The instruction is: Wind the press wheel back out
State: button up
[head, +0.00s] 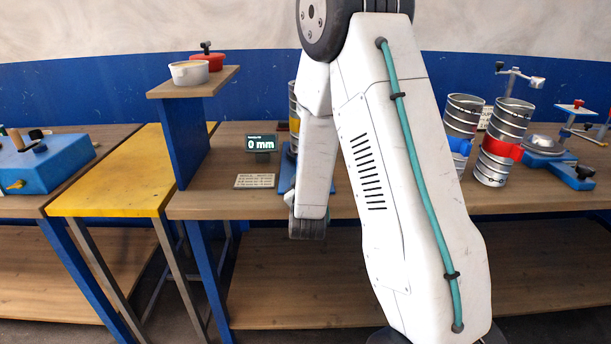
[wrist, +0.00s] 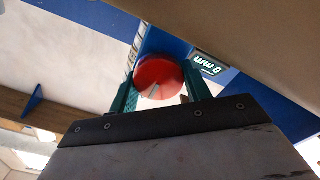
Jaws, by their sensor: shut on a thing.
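In the wrist view, a red round piece (wrist: 158,70), taken as the press wheel or its knob, sits between the two teal fingers of my gripper (wrist: 158,88). The fingers are shut on it, one on each side. In the head view, my arm hides the gripper, the wheel and most of the press. The gauge display (head: 262,144) reads 0 mm and stands left of the press. It shows upside down in the wrist view (wrist: 207,65).
A raised wooden shelf (head: 195,84) with a white pot and a red pot stands left of the display. A small sign (head: 255,181) lies on the bench. Two ribbed metal ducts (head: 500,140) and blue fixtures stand to the right. A blue box (head: 45,162) is far left.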

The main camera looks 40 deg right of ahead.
dwell(0.5)
jog(key=o, duration=1)
